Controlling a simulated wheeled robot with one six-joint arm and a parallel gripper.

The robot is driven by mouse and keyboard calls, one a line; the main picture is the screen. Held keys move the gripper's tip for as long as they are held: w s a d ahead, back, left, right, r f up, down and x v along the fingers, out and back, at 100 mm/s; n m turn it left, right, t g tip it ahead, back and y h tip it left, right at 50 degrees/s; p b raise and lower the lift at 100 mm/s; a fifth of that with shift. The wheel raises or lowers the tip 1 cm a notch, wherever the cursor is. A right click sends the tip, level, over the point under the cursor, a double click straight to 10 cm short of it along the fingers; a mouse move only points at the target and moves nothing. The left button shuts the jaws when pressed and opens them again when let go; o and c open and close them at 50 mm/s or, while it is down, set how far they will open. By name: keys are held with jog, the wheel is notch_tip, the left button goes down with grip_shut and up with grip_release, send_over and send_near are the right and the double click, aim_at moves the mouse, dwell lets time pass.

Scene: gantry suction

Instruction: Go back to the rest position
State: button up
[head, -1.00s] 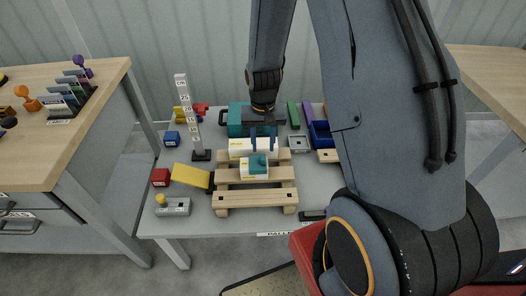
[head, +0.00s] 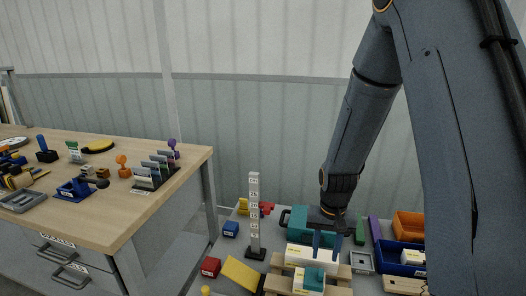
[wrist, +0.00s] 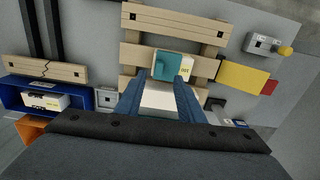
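My gripper (head: 327,243) hangs over the wooden pallet (head: 343,271) on the grey table, pointing down. Its two blue fingers are apart, and they also show in the wrist view (wrist: 159,88). A white box (head: 300,256) lies on the pallet just under and between the fingers; whether they touch it I cannot tell. A second white box with a teal patch (head: 313,280) is on the pallet nearer the camera; it shows beyond the fingertips in the wrist view (wrist: 172,66). Part of the pallet is cut off at the bottom of the head view.
A grey marked post (head: 254,215) stands left of the pallet, with a yellow block (head: 241,272) and red block (head: 211,266) nearby. At right are a blue bin (head: 397,258) and orange bin (head: 409,225). A wooden-topped workbench (head: 100,215) with tools stands left.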

jog(key=s+a+r+n, duration=0.3)
jog(key=s+r, duration=0.9)
jog(key=s, duration=0.3)
jog(key=shift+r, duration=0.35)
